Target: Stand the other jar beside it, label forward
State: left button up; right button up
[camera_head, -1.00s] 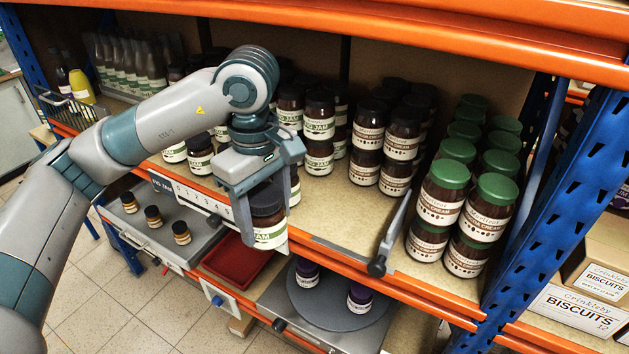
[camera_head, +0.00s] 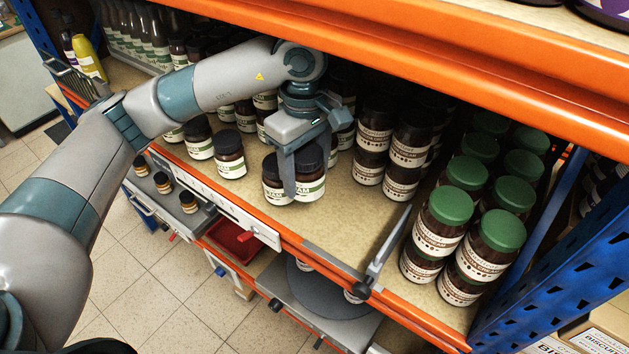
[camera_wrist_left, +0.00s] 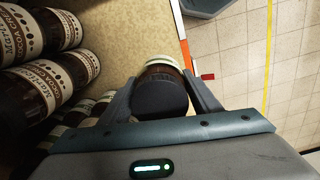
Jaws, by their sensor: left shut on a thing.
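My left gripper (camera_head: 307,172) is shut on a dark jam jar (camera_head: 311,188) with a black lid and a white-and-green label. The jar is upright over the front of the middle shelf, its label toward the shelf front. I cannot tell whether its base touches the board. A matching jam jar (camera_head: 272,184) stands close on its left, label forward, partly covered by my finger. In the left wrist view the held jar's black lid (camera_wrist_left: 160,97) lies between both fingers. My right gripper is not in view.
Two more jam jars (camera_head: 230,154) stand further left on the shelf (camera_head: 345,228). Brown-labelled cocoa jars (camera_head: 407,158) are stacked behind right. Green-lidded jars (camera_head: 451,208) fill the right. A grey divider (camera_head: 387,247) sticks up at the orange front edge. Bare board lies between.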

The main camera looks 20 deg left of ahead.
aim_at(307, 183)
pick_arm(q)
jog(key=shift+w+d+f, duration=0.1)
jog(key=shift+w+f, duration=0.1)
jog(key=shift+f, duration=0.8)
jog(key=shift+s+f, duration=0.25)
jog(key=shift+f, duration=0.25)
jog(key=shift+w, duration=0.1)
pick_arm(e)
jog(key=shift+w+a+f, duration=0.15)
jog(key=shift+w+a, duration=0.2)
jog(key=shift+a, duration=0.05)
pick_arm(q)
jog(key=shift+f, duration=0.1)
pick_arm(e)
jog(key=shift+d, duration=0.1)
